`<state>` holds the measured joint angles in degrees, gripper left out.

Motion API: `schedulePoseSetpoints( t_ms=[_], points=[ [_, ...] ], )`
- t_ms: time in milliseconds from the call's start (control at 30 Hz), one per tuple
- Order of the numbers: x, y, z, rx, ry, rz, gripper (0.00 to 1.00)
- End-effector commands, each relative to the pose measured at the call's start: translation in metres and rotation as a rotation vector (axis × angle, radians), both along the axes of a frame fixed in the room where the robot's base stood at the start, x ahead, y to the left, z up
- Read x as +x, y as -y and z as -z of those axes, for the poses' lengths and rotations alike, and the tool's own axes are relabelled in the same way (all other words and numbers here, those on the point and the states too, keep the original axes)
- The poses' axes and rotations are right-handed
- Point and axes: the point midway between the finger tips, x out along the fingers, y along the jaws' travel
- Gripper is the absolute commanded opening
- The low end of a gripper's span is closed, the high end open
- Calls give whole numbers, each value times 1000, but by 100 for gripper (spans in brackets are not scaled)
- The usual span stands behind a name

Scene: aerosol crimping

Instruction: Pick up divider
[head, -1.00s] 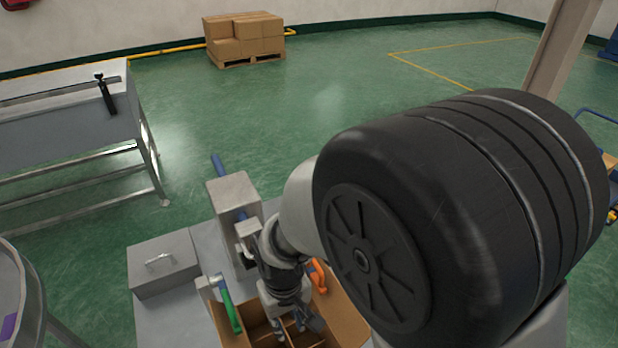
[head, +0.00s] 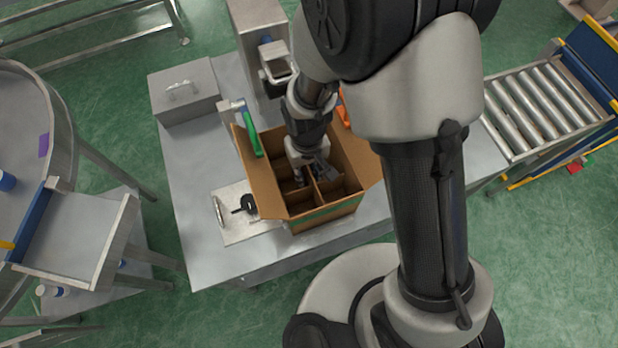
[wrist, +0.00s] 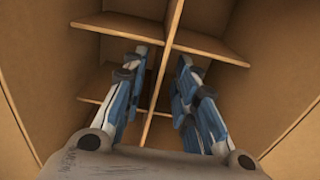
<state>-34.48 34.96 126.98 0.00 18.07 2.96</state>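The cardboard divider (wrist: 211,47) is a cross-shaped set of thin brown panels standing inside an open cardboard box. It also shows in the head view (head: 327,189), partly hidden by my gripper. The box (head: 325,214) stands on the metal table with its flaps spread; its inner wall (wrist: 40,70) fills the wrist view's left side. My gripper (wrist: 163,66) points down into the box with its blue-grey fingers apart. One divider panel runs between the fingers, with visible gaps. In the head view my gripper (head: 310,176) is at the box opening.
A green-handled clamp (head: 250,136) and an orange one (head: 344,112) sit by the box flaps. A grey lidded case (head: 184,92) and a metal plate with a black part (head: 231,222) are on the table. A roller conveyor (head: 545,108) stands at right.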

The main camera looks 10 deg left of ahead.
Motion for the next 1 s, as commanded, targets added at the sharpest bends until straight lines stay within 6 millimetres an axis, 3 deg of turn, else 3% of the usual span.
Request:
schedulePoseSetpoints(
  t_ms=[167,467,700,1000],
  points=[
    [0,2,12,-1,-1,1,27],
    [-1,5,53,-1,-1,1,27],
    [0,4,52,0,0,0,26],
    [-1,4,52,0,0,0,6]
  ],
)
